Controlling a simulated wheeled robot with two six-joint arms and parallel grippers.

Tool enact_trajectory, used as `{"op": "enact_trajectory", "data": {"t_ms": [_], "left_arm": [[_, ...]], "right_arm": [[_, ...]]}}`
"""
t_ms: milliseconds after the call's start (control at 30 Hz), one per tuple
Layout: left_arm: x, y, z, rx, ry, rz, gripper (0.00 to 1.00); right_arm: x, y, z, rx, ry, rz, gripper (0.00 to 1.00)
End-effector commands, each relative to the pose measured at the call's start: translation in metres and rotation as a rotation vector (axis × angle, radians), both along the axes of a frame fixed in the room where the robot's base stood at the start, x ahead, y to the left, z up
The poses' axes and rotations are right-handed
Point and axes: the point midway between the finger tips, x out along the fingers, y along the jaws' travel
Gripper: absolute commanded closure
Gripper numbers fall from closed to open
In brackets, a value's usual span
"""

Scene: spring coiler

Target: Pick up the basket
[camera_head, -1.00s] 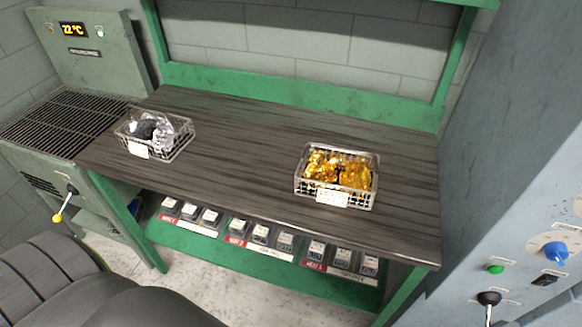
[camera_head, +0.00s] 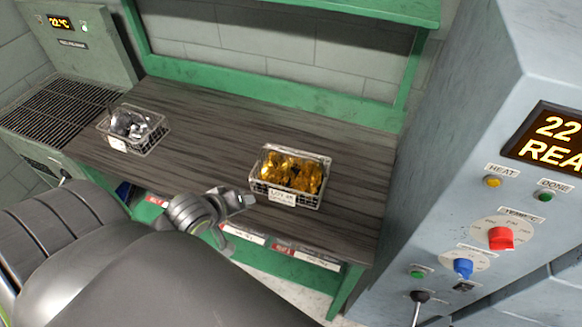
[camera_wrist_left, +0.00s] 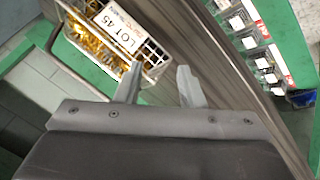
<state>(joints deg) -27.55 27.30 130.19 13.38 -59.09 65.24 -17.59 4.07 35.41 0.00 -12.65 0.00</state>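A wire basket (camera_head: 308,202) of gold-coloured pieces with a white label on its front stands on the dark workbench. In the left wrist view the same basket (camera_wrist_left: 152,56) is at the top, its label reading LOT 45. A second wire basket (camera_head: 150,145) with silvery and dark pieces stands further left. My left gripper (camera_head: 246,199) is just left of the gold basket's front corner, over the bench's front edge. In the left wrist view its two fingers (camera_wrist_left: 160,84) are apart with nothing held between them. My right gripper is not in view.
The wooden bench top (camera_head: 215,145) is clear between the baskets. A green frame (camera_head: 240,88) rises behind it. A grey control cabinet (camera_head: 460,130) with knobs and a lever stands close on the right. Labelled bins (camera_wrist_left: 245,25) sit below the bench.

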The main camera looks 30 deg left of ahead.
Motion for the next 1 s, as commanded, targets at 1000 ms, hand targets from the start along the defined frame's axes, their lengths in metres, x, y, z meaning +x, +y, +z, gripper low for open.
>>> {"op": "enact_trajectory", "data": {"t_ms": [1000], "left_arm": [[0.107, -0.013, 0.072, -0.795, -0.236, 0.388, 0.65]], "right_arm": [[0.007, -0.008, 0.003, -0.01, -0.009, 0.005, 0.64]]}}
